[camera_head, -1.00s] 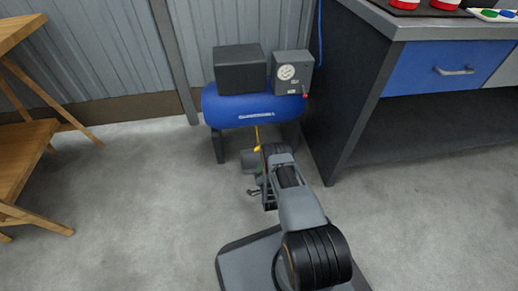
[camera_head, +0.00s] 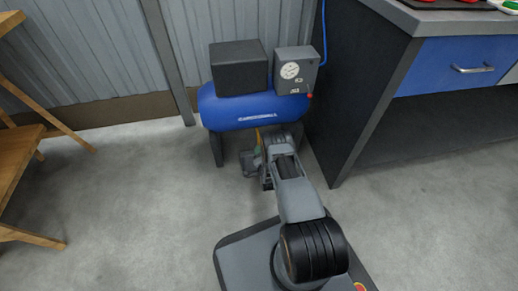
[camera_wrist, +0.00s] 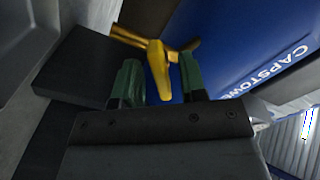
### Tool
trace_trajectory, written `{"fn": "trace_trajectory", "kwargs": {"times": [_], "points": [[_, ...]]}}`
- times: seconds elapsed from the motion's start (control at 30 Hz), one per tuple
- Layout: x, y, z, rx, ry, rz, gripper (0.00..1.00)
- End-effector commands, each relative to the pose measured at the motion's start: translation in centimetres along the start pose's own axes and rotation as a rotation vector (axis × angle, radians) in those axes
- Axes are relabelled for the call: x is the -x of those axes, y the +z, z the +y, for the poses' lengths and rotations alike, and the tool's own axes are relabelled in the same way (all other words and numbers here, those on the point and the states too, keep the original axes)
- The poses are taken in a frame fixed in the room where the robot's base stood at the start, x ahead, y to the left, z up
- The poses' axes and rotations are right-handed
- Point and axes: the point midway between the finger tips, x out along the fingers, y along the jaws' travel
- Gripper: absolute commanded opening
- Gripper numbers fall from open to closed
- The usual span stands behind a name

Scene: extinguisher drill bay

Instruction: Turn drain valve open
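The drain valve is a yellow lever with a crosspiece (camera_wrist: 158,68) below the blue compressor tank (camera_wrist: 225,50) in the wrist view. In the head view only a small yellow bit of the valve (camera_head: 259,136) shows under the blue tank (camera_head: 225,110); my arm hides the rest. My gripper (camera_wrist: 161,85) has its two green fingers apart, one on each side of the lever's lower end. Narrow gaps seem to show between lever and fingers; I cannot tell whether either touches. In the head view my gripper is mostly hidden by my own arm.
A black box (camera_head: 238,68) and a grey gauge box (camera_head: 296,70) sit on the tank. A dark workbench (camera_head: 350,110) with a blue drawer stands close on the right. A wooden stand (camera_head: 20,165) is at the left. The floor (camera_head: 140,210) between is clear.

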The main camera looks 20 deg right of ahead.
Motion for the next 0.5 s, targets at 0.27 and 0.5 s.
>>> {"fn": "trace_trajectory", "kwargs": {"times": [0.27,0.5], "points": [[-0.38,0.07,-0.11,0.0,-0.003,-0.002,0.38],[-0.37,0.09,-0.13,0.0,-0.003,-0.003,0.34]]}}
